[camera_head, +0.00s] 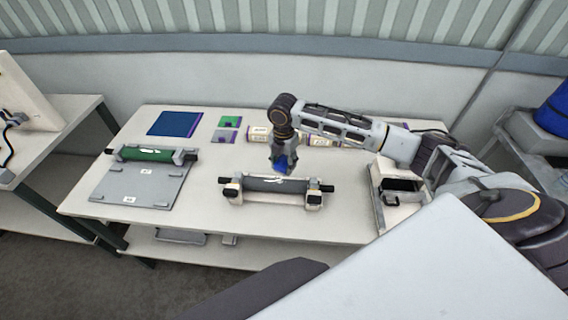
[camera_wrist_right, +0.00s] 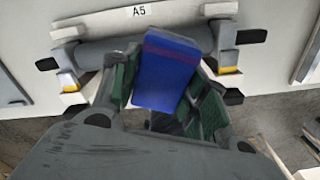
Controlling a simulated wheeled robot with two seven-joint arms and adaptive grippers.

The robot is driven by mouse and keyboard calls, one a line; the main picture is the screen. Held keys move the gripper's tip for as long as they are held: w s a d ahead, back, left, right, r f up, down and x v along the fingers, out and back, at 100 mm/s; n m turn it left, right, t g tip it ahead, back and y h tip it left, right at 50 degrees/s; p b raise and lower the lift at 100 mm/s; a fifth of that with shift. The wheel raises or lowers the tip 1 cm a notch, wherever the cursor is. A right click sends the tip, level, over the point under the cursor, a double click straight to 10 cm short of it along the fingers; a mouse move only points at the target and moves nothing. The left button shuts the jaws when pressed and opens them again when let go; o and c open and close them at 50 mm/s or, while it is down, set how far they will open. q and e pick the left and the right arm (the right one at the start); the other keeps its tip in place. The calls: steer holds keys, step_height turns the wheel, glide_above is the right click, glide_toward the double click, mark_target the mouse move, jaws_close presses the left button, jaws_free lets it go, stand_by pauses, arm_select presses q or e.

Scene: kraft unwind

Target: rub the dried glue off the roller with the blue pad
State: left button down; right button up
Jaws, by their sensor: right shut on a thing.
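A dark grey roller (camera_head: 285,185) lies level in a cradle with pale end blocks at the middle front of the table. Whitish marks, perhaps the dried glue, show on its upper side. My right gripper (camera_head: 280,160) points down just behind the roller and is shut on the blue pad (camera_head: 284,166). In the right wrist view the pad (camera_wrist_right: 167,70) sits between the green-lined fingers and covers part of the roller (camera_wrist_right: 105,53). I cannot tell whether pad and roller touch. A green roller (camera_head: 145,154) with a whitish mark lies on a grey plate at the left. My left gripper is not in view.
Behind are a dark blue sheet (camera_head: 175,123), small green and grey pads (camera_head: 229,122) and pale labelled boxes (camera_head: 258,135). A pale open box (camera_head: 392,205) stands right of the roller. The table is clear between the grey plate (camera_head: 128,190) and the cradle.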

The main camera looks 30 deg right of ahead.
steer(key=n, duration=0.4)
steer(key=shift+w+n, duration=0.1)
steer(key=shift+n, duration=0.2)
steer(key=shift+f, duration=0.1)
stand_by(0.4)
